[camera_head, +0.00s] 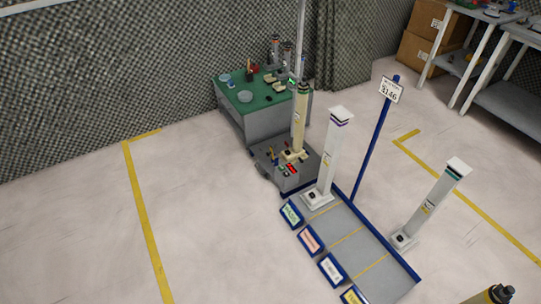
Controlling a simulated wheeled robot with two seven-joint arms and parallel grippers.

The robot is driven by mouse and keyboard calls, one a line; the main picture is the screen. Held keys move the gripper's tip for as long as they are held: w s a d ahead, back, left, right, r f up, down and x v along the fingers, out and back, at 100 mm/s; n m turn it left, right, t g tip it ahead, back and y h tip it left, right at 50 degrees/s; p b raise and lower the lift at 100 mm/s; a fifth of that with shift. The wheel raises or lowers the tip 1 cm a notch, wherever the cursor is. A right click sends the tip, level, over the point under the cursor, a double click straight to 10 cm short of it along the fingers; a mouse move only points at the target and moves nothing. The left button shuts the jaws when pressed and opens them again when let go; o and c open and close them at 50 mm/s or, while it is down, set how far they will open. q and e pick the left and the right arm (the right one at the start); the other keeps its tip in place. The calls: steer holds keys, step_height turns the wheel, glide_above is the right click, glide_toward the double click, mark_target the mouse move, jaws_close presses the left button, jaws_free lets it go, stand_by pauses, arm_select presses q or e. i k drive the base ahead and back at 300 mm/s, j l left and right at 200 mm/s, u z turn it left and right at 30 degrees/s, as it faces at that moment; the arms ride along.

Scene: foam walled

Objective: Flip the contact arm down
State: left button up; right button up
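I cannot make out a contact arm for certain at this distance. Three upright posts on bases show in the head view. A cream post (299,122) with a dark green banded top stands on a low grey cart (264,165). A white post (331,158) with a purple band stands at the far end of a blue-edged grey platform (349,222). Another white post (433,204) with a dark green band stands on the floor right of the platform. Small red and dark parts (290,168) lie on the cart.
A green-topped bench (262,101) with small items stands behind the cart. A blue pole (373,150) holds a sign. Shelves (510,100) and cardboard boxes (417,52) stand at upper right. Floor at left is clear.

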mark_target(273, 157)
steer(key=i+j+z, duration=0.25)
steer(key=i+j, duration=1.9)
steer(key=i, duration=0.1)
